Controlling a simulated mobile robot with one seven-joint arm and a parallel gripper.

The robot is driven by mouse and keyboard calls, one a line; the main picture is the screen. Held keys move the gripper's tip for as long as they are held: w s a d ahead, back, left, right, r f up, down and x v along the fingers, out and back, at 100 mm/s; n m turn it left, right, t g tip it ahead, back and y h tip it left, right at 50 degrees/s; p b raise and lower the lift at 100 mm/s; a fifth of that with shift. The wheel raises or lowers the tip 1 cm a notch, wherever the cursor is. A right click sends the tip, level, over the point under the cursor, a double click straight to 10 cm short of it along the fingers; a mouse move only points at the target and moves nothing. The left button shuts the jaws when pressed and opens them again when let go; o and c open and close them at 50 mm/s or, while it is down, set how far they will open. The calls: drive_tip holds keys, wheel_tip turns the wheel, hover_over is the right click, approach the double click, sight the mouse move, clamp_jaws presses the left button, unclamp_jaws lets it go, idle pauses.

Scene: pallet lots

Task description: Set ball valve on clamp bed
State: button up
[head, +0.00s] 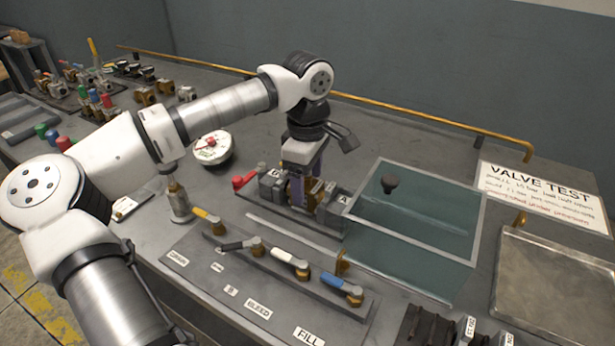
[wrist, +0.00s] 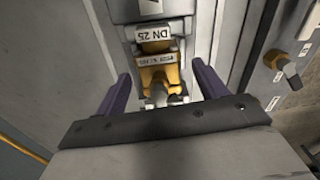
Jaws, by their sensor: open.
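The ball valve (wrist: 160,73), brass with a small label, sits between my gripper's two purple fingers in the wrist view. In the head view a bit of its brass (head: 296,190) shows below my gripper (head: 305,185). The fingers are open, one on each side of the valve, with visible gaps. The valve is at the clamp bed (head: 272,187), between its grey blocks; a block marked DN 25 (wrist: 161,34) is beside it. Whether the valve is fully seated is hidden by the gripper. A red-knobbed clamp handle (head: 243,181) lies at the bed's left end.
A clear shield (head: 425,210) with a dark knob stands just right of the bed. A lever panel (head: 265,265) is in front. A round gauge (head: 212,148) lies behind left. An empty metal tray (head: 555,285) is at the right. Several other valves stand far left.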

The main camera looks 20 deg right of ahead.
wheel_tip(320, 180, up, 12)
drive_tip(key=shift+r, duration=0.15)
idle(0.4)
